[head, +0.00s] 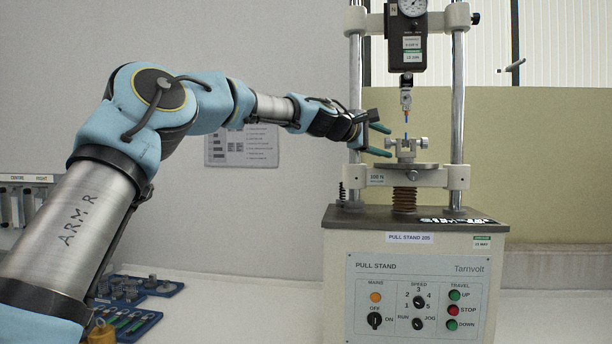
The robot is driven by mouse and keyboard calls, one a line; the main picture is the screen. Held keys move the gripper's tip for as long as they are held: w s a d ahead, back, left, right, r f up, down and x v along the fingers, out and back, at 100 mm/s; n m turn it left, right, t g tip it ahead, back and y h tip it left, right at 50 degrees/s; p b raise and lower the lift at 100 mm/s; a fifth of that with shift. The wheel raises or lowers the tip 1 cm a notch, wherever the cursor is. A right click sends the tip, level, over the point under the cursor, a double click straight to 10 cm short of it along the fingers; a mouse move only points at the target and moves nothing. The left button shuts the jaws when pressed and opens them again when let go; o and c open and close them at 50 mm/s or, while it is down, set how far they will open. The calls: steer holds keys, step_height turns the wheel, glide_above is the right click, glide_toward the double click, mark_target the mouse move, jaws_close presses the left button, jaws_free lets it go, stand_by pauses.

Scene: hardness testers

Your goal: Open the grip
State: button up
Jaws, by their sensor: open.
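The pull stand (415,275) stands on the bench at the right. Its lower grip (406,149), a small metal vice with a side screw at left and right, sits on the round plate (403,166). Above it hangs the upper grip (406,97), with a thin blue and orange piece (406,122) reaching down towards the lower grip. Whether that piece is clamped below is too small to tell. My gripper (384,140) is open, its two green fingers one above the other, at the left side of the lower grip. Contact with the left screw cannot be told.
Two steel columns (457,100) flank the grips, the left one close to my gripper. A dial force gauge (407,40) hangs above. The front panel (419,297) has knobs and coloured buttons. Blue trays (125,322) with metal parts lie at lower left. The bench between is clear.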

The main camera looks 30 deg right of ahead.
steer(key=shift+r+n+y+p, duration=0.5)
steer(key=shift+y+p, duration=0.1)
steer(key=shift+p, duration=2.25)
steer(key=p, duration=0.2)
steer(key=shift+f+g+y+p, duration=0.1)
steer(key=shift+g+y+p, duration=0.2)
steer(key=shift+g, duration=0.1)
